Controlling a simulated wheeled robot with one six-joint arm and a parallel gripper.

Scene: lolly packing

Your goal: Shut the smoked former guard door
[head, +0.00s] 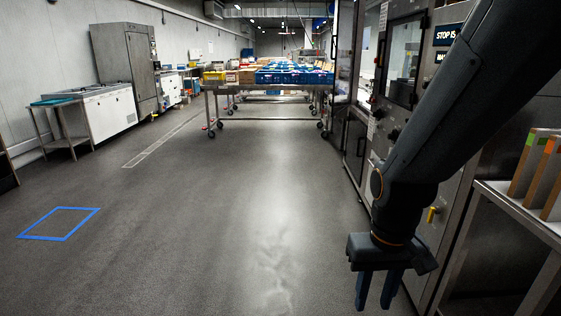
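My gripper (374,305) hangs fingers down in the lower right of the head view, over the floor in front of the machine. Its two fingers are apart with nothing between them. The steel machine (452,190) stands along the right side, partly hidden by my arm. A tall dark-framed panel (344,55) stands at the machine's far end, seen nearly edge-on; I cannot tell for sure whether it is the smoked guard door or how far it is open. A framed window panel (403,62) is nearer on the machine front.
A steel side table (510,205) with upright cartons (538,165) is at the right edge. Wheeled tables (265,93) with blue and yellow crates stand ahead. A blue floor square (60,224) is at left. The middle floor is clear.

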